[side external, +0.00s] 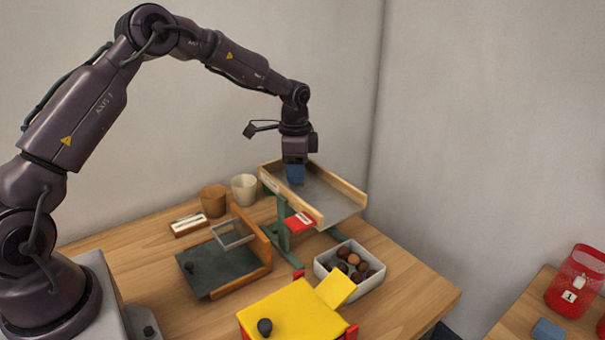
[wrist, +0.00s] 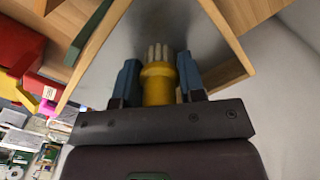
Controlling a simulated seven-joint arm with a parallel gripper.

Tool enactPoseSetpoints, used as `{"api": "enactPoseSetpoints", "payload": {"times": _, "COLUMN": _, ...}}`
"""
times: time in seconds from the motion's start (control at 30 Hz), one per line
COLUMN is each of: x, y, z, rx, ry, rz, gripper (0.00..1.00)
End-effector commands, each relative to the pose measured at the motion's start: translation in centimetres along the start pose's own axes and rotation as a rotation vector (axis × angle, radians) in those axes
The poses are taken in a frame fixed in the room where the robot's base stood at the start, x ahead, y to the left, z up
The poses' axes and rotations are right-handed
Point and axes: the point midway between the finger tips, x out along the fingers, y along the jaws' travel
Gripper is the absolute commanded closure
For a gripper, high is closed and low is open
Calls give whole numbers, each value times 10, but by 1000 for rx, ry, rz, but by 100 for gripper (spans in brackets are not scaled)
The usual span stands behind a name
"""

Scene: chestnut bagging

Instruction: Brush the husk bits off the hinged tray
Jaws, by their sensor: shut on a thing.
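The hinged tray (side external: 335,207) is a grey metal sheet with pale wooden side walls, raised on green legs and tilted. Its grey sheet also fills much of the wrist view (wrist: 115,62). My gripper (side external: 295,174) is over the tray's upper left part, pointing down, close to the sheet. In the wrist view, its blue fingers are shut on a yellow brush (wrist: 157,88) with pale bristles. The bristles face the tray sheet; I cannot tell whether they touch it. The fingers hide the brush in the side view. I cannot make out husk bits on the sheet.
A white box (side external: 366,286) of chestnuts stands below the tray's right part. A yellow box (side external: 290,312) with a black knob is at the front. A dark green board (side external: 215,268), two cups (side external: 213,201) and a small wooden holder (side external: 188,224) stand left. A red mesh container (side external: 575,283) is far right.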

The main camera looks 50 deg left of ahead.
Motion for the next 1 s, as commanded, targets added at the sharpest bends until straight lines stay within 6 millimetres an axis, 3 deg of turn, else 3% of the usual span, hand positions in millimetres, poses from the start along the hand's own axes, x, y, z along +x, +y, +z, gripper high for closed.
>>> {"api": "enactPoseSetpoints", "payload": {"times": 0.17, "x": 0, "y": -14, "z": 10, "rx": -2, "ry": 0, "rz": -1, "gripper": 87}}
{"api": "enactPoseSetpoints", "payload": {"times": 0.3, "x": -22, "y": -12, "z": 9, "rx": 0, "ry": 1, "rz": -3, "gripper": 87}}
{"api": "enactPoseSetpoints", "payload": {"times": 1.0, "x": -79, "y": -11, "z": 9, "rx": 0, "ry": 0, "rz": -1, "gripper": 87}}
